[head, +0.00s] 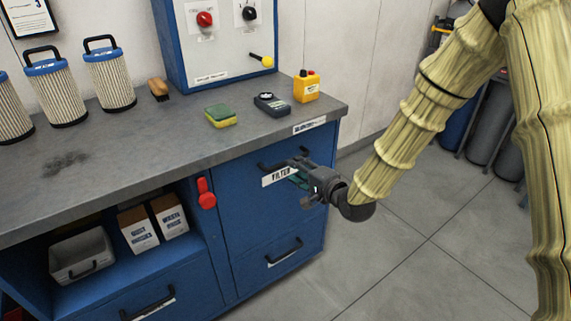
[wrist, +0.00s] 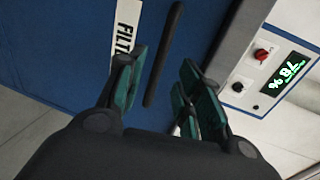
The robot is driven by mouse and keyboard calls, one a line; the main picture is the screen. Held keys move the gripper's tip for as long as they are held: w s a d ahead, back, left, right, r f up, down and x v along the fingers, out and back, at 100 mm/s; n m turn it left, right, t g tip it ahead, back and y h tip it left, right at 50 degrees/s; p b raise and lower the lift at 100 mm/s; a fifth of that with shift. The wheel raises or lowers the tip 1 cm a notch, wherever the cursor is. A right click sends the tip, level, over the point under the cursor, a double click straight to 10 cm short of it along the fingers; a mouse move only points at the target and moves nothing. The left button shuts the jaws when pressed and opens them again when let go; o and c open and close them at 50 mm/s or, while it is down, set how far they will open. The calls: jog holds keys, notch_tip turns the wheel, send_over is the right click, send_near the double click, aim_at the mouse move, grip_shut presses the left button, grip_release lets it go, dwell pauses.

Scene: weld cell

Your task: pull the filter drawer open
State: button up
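The filter drawer (head: 240,200) is a blue front under the right end of the worktop, with a white FILTER label (head: 275,177). It looks closed. Its dark bar handle (head: 266,166) is partly hidden by my gripper in the head view. My gripper (head: 300,180) is in front of the drawer, near the label and handle. In the wrist view my gripper (wrist: 160,88) is open, its green-padded fingers apart. The handle (wrist: 163,55) shows beyond and between the fingertips, with the label (wrist: 126,28) to its left. I see no grip on the handle.
A red latch-like part (head: 206,193) is on the cabinet left of the drawer. Another handled drawer (head: 284,252) is below. The worktop (head: 180,140) holds filter cartridges, a sponge, a meter and a yellow box. The floor (head: 400,250) in front is clear.

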jog(key=shift+x, duration=3.45)
jog(key=shift+s, duration=0.1)
jog(key=shift+c, duration=0.3)
grip_shut()
